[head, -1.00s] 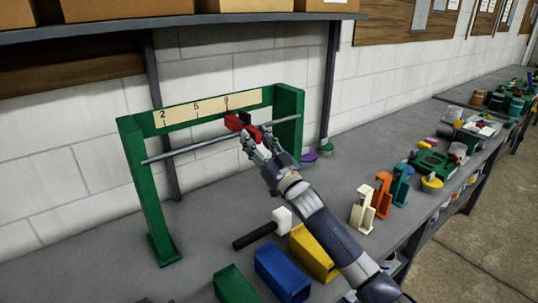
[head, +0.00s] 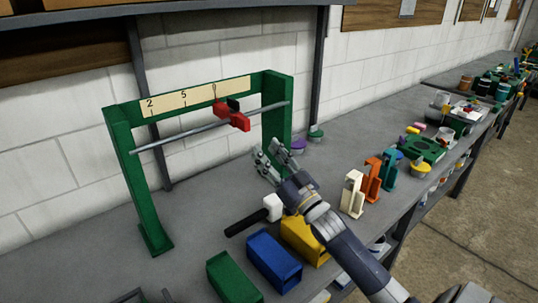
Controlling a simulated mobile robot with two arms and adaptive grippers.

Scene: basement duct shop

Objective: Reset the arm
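My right arm comes in from the lower right. Its gripper (head: 273,158) is open and empty, with the fingers apart, in front of the right post of a green frame (head: 127,170). My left gripper does not show.
A mallet with white head (head: 273,207) lies in front of the gripper. Green (head: 233,278), blue (head: 274,261) and yellow (head: 303,240) bins stand at the front. White (head: 352,194), orange (head: 371,180) and teal (head: 390,170) brackets stand to the right. A shelf overhangs the back.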

